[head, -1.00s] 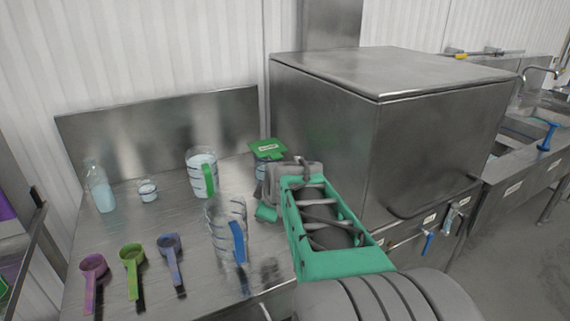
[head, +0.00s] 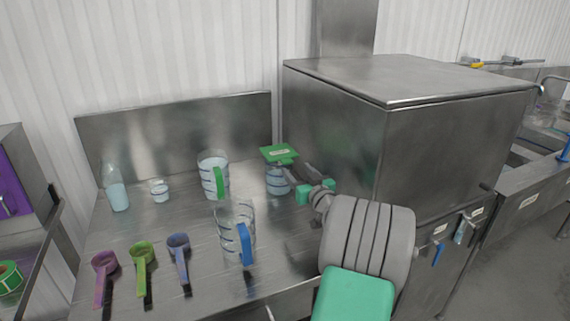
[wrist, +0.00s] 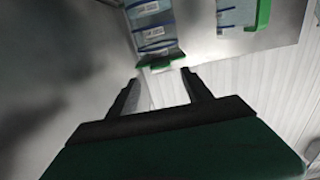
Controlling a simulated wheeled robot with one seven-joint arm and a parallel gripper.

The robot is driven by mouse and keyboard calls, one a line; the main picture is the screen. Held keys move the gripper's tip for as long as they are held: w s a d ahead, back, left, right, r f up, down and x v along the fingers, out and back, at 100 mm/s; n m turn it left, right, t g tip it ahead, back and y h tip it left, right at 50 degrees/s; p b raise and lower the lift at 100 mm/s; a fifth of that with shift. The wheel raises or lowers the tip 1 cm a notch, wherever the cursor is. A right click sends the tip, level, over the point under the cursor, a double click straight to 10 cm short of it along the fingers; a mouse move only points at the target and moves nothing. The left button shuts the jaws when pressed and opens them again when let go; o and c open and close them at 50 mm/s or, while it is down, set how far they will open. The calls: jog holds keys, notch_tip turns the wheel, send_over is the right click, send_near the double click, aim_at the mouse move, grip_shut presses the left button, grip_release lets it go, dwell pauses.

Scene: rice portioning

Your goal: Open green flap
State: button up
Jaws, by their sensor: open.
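The green flap (head: 279,154) lies on top of a clear container (head: 278,181) with blue bands, at the back right of the steel counter beside the big steel box. In the wrist view the flap (wrist: 160,61) shows as a green strip at the end of the banded container (wrist: 152,22). My gripper (head: 297,174) is just right of the container, with its fingers pointing towards it. In the wrist view my gripper (wrist: 160,77) is open, with the flap just beyond its two fingertips. I see nothing between the fingers. Whether a finger touches the flap is unclear.
A jug with a green handle (head: 214,176) and one with a blue handle (head: 236,232) stand to the left. Purple, green and blue scoops (head: 178,255) lie at the front left. The steel box (head: 400,130) closes off the right side.

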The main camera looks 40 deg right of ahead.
jog(key=p, duration=0.1)
send_near(280, 154)
jog(key=x, duration=0.2)
jog(key=shift+w+d, duration=0.15)
jog(key=shift+d, duration=0.15)
grip_shut()
dwell(1.1)
